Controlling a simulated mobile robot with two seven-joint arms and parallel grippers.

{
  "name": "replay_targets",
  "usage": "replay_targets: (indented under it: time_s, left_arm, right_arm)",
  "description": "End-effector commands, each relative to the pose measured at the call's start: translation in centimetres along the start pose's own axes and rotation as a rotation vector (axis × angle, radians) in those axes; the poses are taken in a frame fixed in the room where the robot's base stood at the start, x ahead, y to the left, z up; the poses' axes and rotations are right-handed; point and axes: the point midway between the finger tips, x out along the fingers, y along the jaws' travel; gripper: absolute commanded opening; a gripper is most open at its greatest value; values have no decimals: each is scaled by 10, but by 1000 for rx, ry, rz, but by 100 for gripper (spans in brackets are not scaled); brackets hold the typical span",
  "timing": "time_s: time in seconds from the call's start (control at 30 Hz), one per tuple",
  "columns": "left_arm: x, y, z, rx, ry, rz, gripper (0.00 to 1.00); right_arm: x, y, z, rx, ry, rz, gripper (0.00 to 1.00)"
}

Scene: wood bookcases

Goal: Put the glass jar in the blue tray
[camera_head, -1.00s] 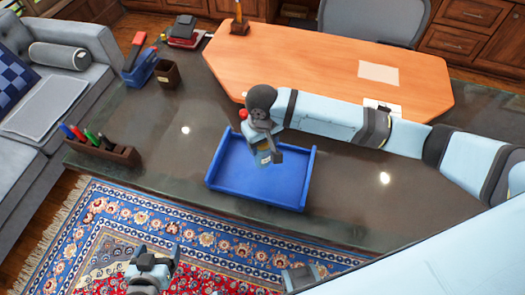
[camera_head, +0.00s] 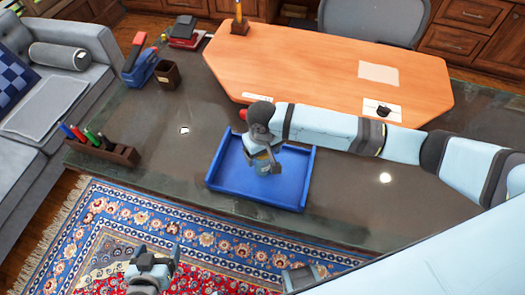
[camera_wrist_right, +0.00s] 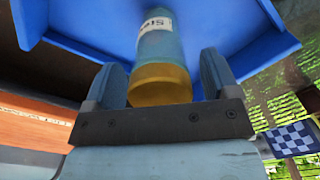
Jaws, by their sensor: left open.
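The blue tray (camera_head: 224,182) lies on the dark stone desk top in the head view. My right gripper (camera_head: 266,163) points down into the space over the tray. It is shut on the glass jar (camera_wrist_right: 158,50), a bluish jar with a white label and a yellow-brown end near the palm. The jar sits between the two fingers (camera_wrist_right: 162,80) in the right wrist view, with blue tray surface behind it. In the head view the gripper hides much of the jar, and I cannot tell whether it touches the tray floor. My left gripper (camera_head: 153,255) is open and empty, low over the rug.
A brown pen holder (camera_head: 100,150) with several markers stands at the desk's left end. A brown cup (camera_head: 167,75) and a blue stapler-like object (camera_head: 140,67) stand at the back left. An orange wooden top (camera_head: 310,58) lies behind the tray.

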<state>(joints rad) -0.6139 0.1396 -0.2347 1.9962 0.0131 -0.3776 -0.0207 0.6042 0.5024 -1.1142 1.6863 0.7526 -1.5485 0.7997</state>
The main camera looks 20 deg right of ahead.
Motion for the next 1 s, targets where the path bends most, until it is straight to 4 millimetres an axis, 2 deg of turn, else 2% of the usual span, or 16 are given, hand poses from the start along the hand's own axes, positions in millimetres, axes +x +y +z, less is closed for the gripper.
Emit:
replay_targets:
  time_s: [0.27, 0.37, 0.73, 0.9, 1.0]
  left_arm:
    - [1, 0, 2, 0, -1, 0, 85]
    - [1, 0, 3, 0, -3, 1, 85]
    - [2, 0, 4, 0, -5, 1, 85]
    - [2, 0, 4, 0, -5, 1, 85]
    - [1, 0, 4, 0, -4, 1, 85]
  right_arm:
    - [-6, 0, 0, 0, 1, -1, 81]
    - [-20, 0, 0, -1, 2, -2, 81]
    - [-97, 0, -1, -1, 3, -2, 81]
    - [-117, 0, 0, 0, 1, -1, 81]
    - [-122, 0, 0, 1, 0, -1, 81]
